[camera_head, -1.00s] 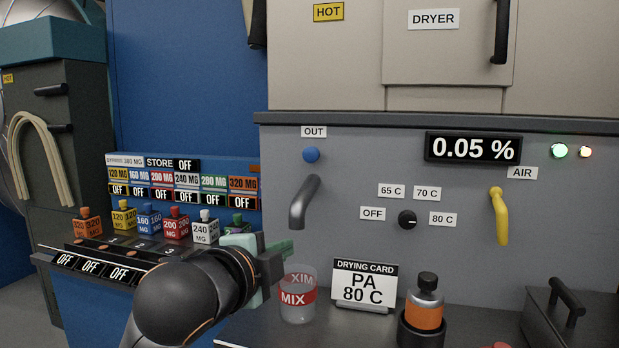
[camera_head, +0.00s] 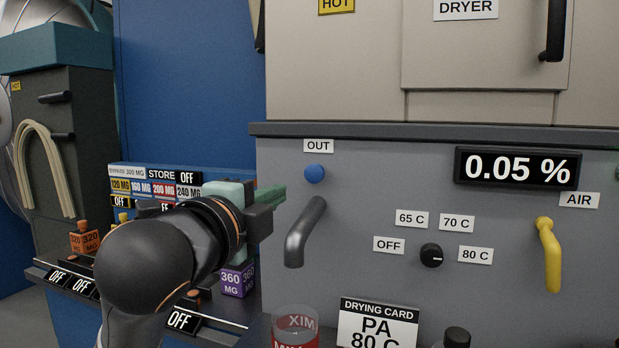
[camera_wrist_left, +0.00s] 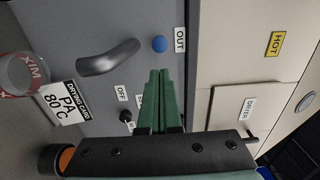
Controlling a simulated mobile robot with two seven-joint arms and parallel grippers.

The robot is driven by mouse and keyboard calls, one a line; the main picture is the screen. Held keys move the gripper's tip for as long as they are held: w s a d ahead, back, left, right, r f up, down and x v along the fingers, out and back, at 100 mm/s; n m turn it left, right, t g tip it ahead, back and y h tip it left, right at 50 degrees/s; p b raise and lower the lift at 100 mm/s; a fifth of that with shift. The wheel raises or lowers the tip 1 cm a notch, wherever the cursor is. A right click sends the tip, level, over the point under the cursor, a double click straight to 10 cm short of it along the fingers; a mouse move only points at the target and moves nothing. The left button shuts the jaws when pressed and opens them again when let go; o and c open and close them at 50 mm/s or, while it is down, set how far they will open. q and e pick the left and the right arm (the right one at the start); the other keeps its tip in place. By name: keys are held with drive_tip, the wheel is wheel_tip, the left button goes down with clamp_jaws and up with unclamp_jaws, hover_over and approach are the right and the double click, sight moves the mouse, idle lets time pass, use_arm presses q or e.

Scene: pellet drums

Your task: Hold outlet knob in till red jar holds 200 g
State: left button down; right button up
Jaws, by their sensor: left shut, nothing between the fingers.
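The blue outlet knob (camera_head: 314,174) sits on the grey dryer panel under the OUT label, and it also shows in the left wrist view (camera_wrist_left: 159,44). The grey outlet spout (camera_head: 304,232) bends down below it. The clear jar with a red MIX band (camera_head: 295,325) stands on the counter below the spout, cut by the picture's lower edge. My left gripper (camera_head: 277,197) is shut and empty, its green fingers left of the knob and apart from it. The fingers (camera_wrist_left: 158,80) point toward the panel in the left wrist view. My right gripper is out of view.
The drying card (camera_head: 377,325) reads PA 80 C and stands right of the jar. The display (camera_head: 516,168) reads 0.05 %. A dial (camera_head: 431,255) and yellow air handle (camera_head: 549,254) are to the right. Small labelled boxes (camera_head: 237,281) stand at the left.

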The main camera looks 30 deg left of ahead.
use_arm(q)
drive_tip(key=shift+w+p, duration=0.6)
drive_tip(key=shift+p, duration=0.55)
drive_tip(key=p, duration=0.3)
approach(314, 174)
drive_tip(key=shift+w+a+f, duration=0.1)
drive_tip(key=shift+w+a, duration=0.05)
drive_tip(key=shift+w, duration=0.1)
drive_tip(key=x, duration=0.5)
drive_tip(key=shift+w, duration=0.65)
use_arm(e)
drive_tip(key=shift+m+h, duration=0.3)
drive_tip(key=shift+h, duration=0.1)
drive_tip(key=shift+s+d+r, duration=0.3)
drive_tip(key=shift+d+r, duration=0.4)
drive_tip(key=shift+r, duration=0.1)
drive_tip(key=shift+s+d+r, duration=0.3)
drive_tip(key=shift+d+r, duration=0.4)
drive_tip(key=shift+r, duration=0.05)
use_arm(q)
drive_tip(key=shift+a+p, duration=0.1)
drive_tip(key=shift+p, duration=0.25)
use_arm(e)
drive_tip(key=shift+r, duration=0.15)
